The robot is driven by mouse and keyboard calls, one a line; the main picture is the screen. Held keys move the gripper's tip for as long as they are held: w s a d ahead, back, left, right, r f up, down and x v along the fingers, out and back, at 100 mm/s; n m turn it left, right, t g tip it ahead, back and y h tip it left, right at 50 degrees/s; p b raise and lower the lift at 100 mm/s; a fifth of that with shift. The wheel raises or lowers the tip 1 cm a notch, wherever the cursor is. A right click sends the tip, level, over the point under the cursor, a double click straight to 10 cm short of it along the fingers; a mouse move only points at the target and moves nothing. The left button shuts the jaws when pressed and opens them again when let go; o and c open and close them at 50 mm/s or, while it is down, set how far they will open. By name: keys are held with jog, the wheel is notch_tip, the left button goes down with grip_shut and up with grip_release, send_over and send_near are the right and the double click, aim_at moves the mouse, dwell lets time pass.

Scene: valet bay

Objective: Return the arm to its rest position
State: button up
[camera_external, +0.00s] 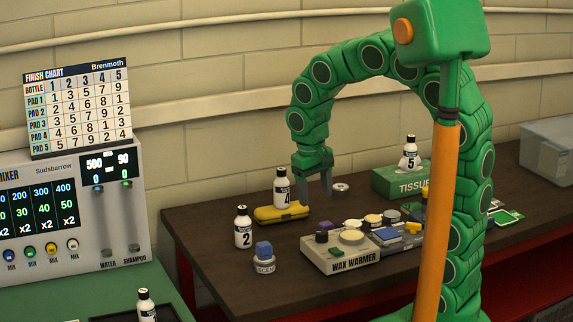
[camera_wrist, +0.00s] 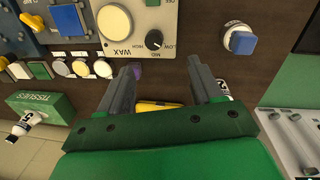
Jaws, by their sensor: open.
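My green arm arches up and over the dark table, with its hand hanging down near the table's back. My gripper (camera_external: 315,190) points downward above the table, its two grey fingers apart with nothing seen between them. Beside its left finger stands the white bottle marked 4 (camera_external: 282,190), by a yellow case (camera_external: 280,214); I cannot tell whether the bottle stands on the case or behind it. In the wrist view, my gripper (camera_wrist: 165,68) also shows open, with the yellow case (camera_wrist: 158,106) partly hidden behind the palm.
A wax warmer (camera_external: 340,255) stands at the front, beside a jar with a blue cube (camera_external: 264,256) and bottle 2 (camera_external: 243,228). Bottle 5 (camera_external: 410,155) stands on the tissue box (camera_external: 395,182). The mixer (camera_external: 70,210) is left. Bare tabletop (camera_external: 200,225) shows at the left end.

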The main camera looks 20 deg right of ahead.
jog(key=s+d+n+h, duration=0.15)
jog(key=s+d, duration=0.25)
jog(key=d, duration=0.8)
jog(key=s+d+m+g+y, duration=0.1)
jog(key=s+d, duration=0.1)
jog(key=s, duration=0.6)
jog(key=s+d+m+y, duration=0.1)
jog(key=s+d+m, duration=0.1)
jog(key=s, duration=0.6)
jog(key=shift+d+g+y, duration=0.25)
jog(key=shift+g+y, duration=0.1)
jog(key=shift+g, duration=0.05)
jog(key=shift+f, duration=0.1)
